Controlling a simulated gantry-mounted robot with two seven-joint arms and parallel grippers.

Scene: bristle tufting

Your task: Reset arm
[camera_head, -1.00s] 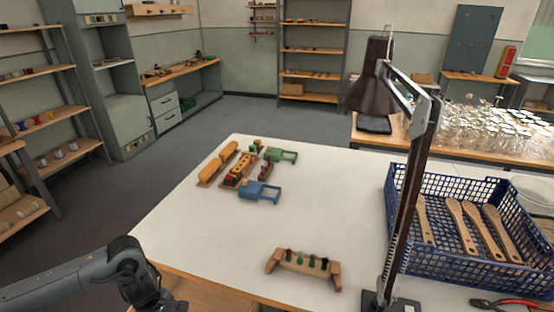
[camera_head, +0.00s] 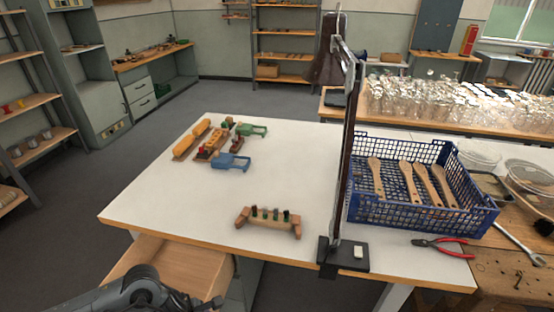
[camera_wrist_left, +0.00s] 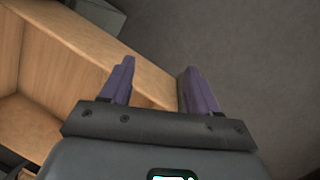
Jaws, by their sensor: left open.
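My left arm shows at the bottom left of the head view, low beside an open wooden drawer (camera_head: 185,268) under the table. The fingers are hard to make out there. The drawer's wooden edge (camera_wrist_left: 110,50) lies below and behind the fingers, with grey floor to the right. I cannot tell whether a finger touches the drawer. My right gripper is in neither view.
The table's front left is clear.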

